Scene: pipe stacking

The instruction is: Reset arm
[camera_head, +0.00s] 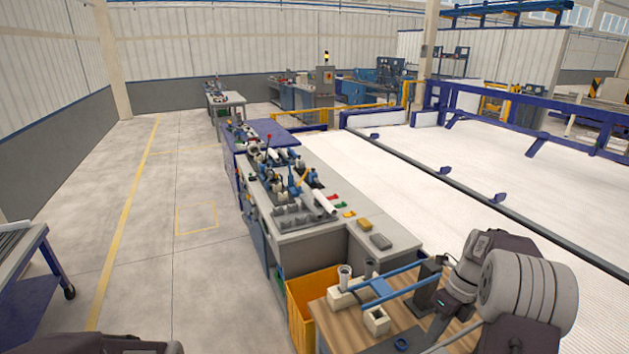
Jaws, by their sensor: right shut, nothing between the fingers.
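My right arm comes in from the lower right, with large grey rounded joints and dark links. My right gripper (428,302) is at the arm's left end, over the wooden tabletop (343,331). It is shut and empty, and its fingertips are hard to make out against the dark parts around it. Left of it, a short grey pipe (344,277) stands upright in a pale block. A second pale block with an open square hole (377,320) is nearer. My left gripper is out of view; a dark shape at the bottom left may be part of my left arm.
Blue bars (378,283) cross above the wooden tabletop. An orange bin (300,310) stands at its left. A long grey workbench (310,236) with tools and fittings runs beyond. A blue-framed cart (30,290) is at the left. The floor between is clear.

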